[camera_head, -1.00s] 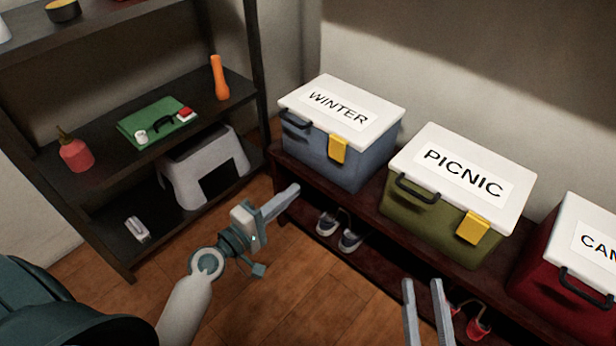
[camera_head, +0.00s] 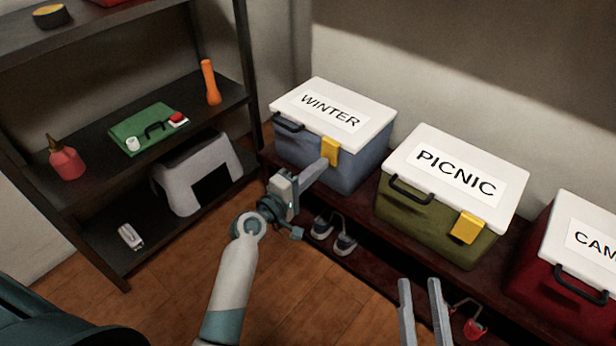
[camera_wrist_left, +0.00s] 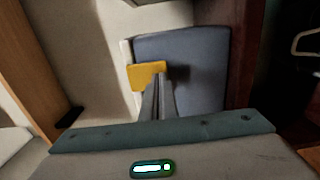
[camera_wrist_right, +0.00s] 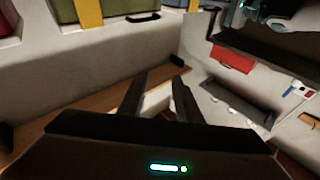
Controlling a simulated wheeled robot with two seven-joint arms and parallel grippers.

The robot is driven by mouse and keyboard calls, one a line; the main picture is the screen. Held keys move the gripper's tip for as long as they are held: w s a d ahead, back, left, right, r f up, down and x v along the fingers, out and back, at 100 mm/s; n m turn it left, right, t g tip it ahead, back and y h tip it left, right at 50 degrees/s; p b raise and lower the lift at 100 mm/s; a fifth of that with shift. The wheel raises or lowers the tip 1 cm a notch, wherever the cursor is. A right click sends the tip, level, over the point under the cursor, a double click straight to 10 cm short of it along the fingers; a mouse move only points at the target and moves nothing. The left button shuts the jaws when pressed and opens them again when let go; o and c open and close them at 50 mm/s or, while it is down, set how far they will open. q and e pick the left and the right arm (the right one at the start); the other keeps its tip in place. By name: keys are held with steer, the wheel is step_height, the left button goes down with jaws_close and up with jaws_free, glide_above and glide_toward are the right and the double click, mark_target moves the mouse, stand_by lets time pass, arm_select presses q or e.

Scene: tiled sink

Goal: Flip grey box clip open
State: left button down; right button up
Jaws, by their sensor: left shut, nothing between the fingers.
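The grey-blue box (camera_head: 352,167) with a white lid labelled WINTER (camera_head: 335,107) stands on the dark bench. Its yellow clip (camera_head: 331,151) hangs down the front from the lid edge. My left gripper (camera_head: 324,165) is shut and empty, with its fingertips at the clip's lower part. In the left wrist view the fingertips (camera_wrist_left: 158,80) reach the edge of the yellow clip (camera_wrist_left: 146,75); whether they touch it or sit just under it I cannot tell. My right gripper (camera_head: 420,287) is open and empty in front of the bench.
A green box labelled PICNIC (camera_head: 432,221) and a red box (camera_head: 562,270) stand to the right on the dark bench (camera_head: 367,210). Shoes (camera_head: 333,232) sit below.

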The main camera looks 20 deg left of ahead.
arm_select(q)
steer(key=shift+w+d, duration=0.15)
steer(key=shift+w, duration=0.2)
arm_select(e)
steer(key=shift+r, duration=0.15)
steer(key=shift+s, duration=0.1)
arm_select(q)
steer(key=shift+w+b, duration=0.15)
steer(key=shift+b, duration=0.75)
arm_select(e)
steer(key=r+t, duration=0.1)
steer(key=d+r+t, duration=0.1)
steer(key=r, duration=0.1)
steer(key=r+t, duration=0.1)
steer(key=r, duration=0.1)
steer(key=shift+w+d, duration=0.35)
steer(key=shift+s+f, duration=0.1)
